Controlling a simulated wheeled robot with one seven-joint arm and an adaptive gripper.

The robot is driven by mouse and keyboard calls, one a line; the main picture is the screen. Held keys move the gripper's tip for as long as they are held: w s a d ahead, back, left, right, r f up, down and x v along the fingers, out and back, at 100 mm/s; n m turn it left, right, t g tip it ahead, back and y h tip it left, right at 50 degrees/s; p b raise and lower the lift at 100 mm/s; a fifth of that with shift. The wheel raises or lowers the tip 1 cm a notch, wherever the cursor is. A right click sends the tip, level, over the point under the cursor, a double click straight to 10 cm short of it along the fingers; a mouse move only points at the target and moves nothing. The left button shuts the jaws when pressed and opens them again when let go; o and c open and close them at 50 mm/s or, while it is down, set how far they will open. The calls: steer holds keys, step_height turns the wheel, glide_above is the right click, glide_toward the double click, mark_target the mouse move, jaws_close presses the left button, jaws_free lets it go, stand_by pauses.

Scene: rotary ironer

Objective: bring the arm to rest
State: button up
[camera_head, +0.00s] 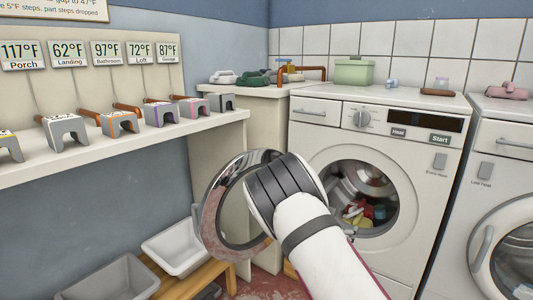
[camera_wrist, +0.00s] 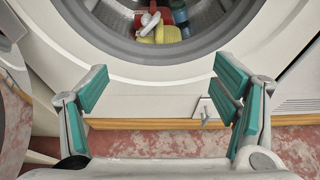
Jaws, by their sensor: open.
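My gripper (camera_wrist: 162,86) is open and empty in the wrist view. Its two teal-padded fingers stand wide apart, in front of the washer's lower front and below the drum opening. In the head view my white arm, with dark bands, reaches in from the bottom right, and my fingers are hidden behind it. The front-loading washer (camera_head: 321,122) stands beyond my arm. Its round door (camera_head: 211,215) is swung open to the left, and my arm overlaps part of it. Colourful pieces (camera_head: 357,215) lie inside the drum; they also show in the wrist view (camera_wrist: 167,33).
A second machine (camera_head: 499,193) stands at the right. At the left, a shelf (camera_head: 205,131) carries several grey, bracket-shaped blocks under temperature displays. A white tub (camera_head: 175,258) and a grey tub (camera_head: 105,280) rest low on a wooden stand. A green box (camera_head: 354,72) sits on the washer.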

steer(key=s+d+r+m+g+h, duration=0.25)
steer(key=s+d+r+m, duration=0.25)
steer(key=s+r+m, duration=0.3)
steer(key=s+d+r+m+g+h, duration=0.1)
steer(key=s+d+r+m+g, duration=0.3)
steer(key=r, duration=0.6)
steer(key=s+d+r+m+g+y, duration=0.1)
steer(key=s+r+m+g, duration=0.3)
steer(key=s, duration=0.6)
steer(key=s+d+r+m+t+y, duration=0.1)
steer(key=s+r+m+y, duration=0.1)
steer(key=s+m, duration=0.55)
steer(key=s+a+m+g+y, duration=0.1)
steer(key=s+a+m+y, duration=0.3)
steer(key=s, duration=0.6)
steer(key=s+a+y, duration=0.2)
steer(key=s+a, duration=0.5)
steer(key=s, duration=0.3)
steer(key=s+a+m+g+y, duration=0.1)
steer(key=s+a+m+y, duration=0.3)
steer(key=s, duration=0.6)
step_height(320, 180, up, 37)
steer(key=a+n+t+h+p, duration=0.1)
steer(key=n+t+p, duration=0.2)
steer(key=p, duration=3.2)
steer(key=shift+s+t, duration=0.35)
steer(key=shift+t, duration=0.4)
steer(key=shift+f, duration=0.1)
